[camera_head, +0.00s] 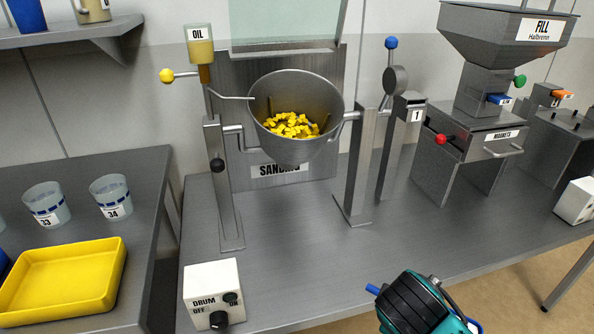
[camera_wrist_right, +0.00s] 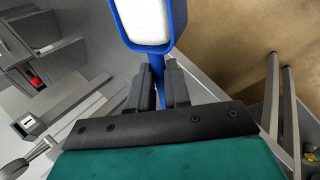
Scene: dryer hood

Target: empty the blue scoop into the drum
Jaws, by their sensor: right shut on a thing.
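The drum (camera_head: 292,90) is an open grey metal bowl held between two posts, its mouth tipped toward me, with yellow pieces (camera_head: 292,126) inside. My right gripper (camera_wrist_right: 161,82) is shut on the handle of the blue scoop (camera_wrist_right: 181,20). The scoop's bowl, cut by the top edge of the right wrist view, holds a white load. In the head view my right wrist is at the bottom, below and right of the drum and apart from it. My left gripper is out of view.
A white DRUM switch box (camera_head: 212,292) stands at the bench's front left. An oil cup (camera_head: 200,50) and yellow-knobbed lever are left of the drum. A blue-knobbed lever (camera_head: 391,43) and the FILL hopper (camera_head: 505,35) are right. The bench before the drum is clear.

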